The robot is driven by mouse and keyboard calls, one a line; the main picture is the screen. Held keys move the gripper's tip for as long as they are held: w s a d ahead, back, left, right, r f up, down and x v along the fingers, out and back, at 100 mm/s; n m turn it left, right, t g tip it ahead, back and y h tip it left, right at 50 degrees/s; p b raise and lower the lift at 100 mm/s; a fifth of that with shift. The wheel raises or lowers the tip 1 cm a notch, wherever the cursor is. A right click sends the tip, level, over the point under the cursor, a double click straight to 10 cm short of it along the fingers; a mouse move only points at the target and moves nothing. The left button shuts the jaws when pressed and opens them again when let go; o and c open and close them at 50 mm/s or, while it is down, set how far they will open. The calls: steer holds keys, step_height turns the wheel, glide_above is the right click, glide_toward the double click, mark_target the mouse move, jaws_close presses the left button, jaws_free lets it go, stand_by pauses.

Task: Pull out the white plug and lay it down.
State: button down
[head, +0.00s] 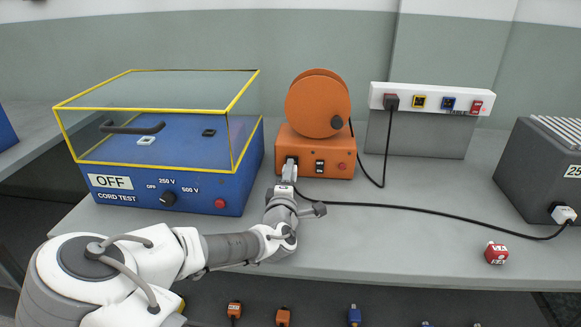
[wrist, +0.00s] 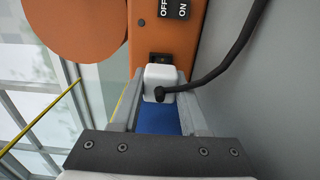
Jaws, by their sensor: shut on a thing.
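The white plug (wrist: 161,77) sits between the fingers of my gripper (wrist: 160,108) in the wrist view, with a black cord coming out of its back. It is right at the dark socket (wrist: 160,58) on the orange machine (head: 315,140); I cannot tell whether its pins are in. In the head view my gripper (head: 289,171) is at the lower left of the orange machine's front and mostly hides the plug. The cord (head: 440,211) runs right along the bench to another white plug (head: 562,214) at the dark grey box.
A blue cord tester (head: 150,190) with a yellow-edged clear cover stands close on the left. A white socket strip (head: 432,100) with a black plug stands behind.

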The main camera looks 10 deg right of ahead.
steer(key=shift+p+v, duration=0.35)
steer(key=shift+v, duration=1.15)
steer(key=shift+s+a, duration=0.1)
steer(key=shift+a, duration=0.05)
